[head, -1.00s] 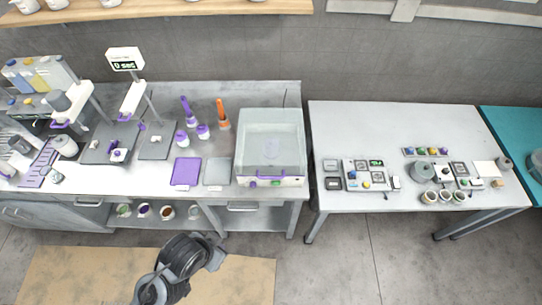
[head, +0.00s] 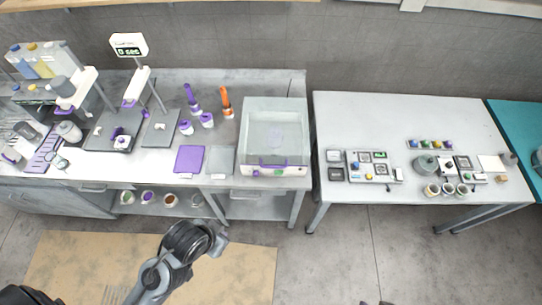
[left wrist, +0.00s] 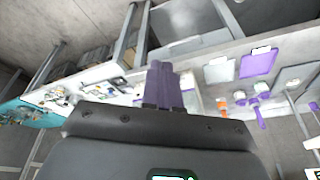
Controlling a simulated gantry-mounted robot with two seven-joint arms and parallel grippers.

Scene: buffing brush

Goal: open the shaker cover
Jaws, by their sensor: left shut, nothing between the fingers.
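The shaker (head: 275,140) is a white box with a clear cover at the right end of the steel bench. Its cover (head: 274,118) looks shut, with a purple handle (head: 273,164) along the front edge. Green and purple knobs sit on the front panel. My left gripper (head: 222,240) is in front of the bench, below and left of the shaker, apart from it. In the left wrist view its purple fingers (left wrist: 163,84) are together and empty. Small dark tips at the bottom edge of the head view may be my right gripper; I cannot tell its state.
A purple pad (head: 189,158) and a grey pad (head: 219,158) lie left of the shaker. Purple and orange tools stand behind them. Cups stand on the lower shelf. A white table (head: 400,112) with devices is to the right, across a narrow gap.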

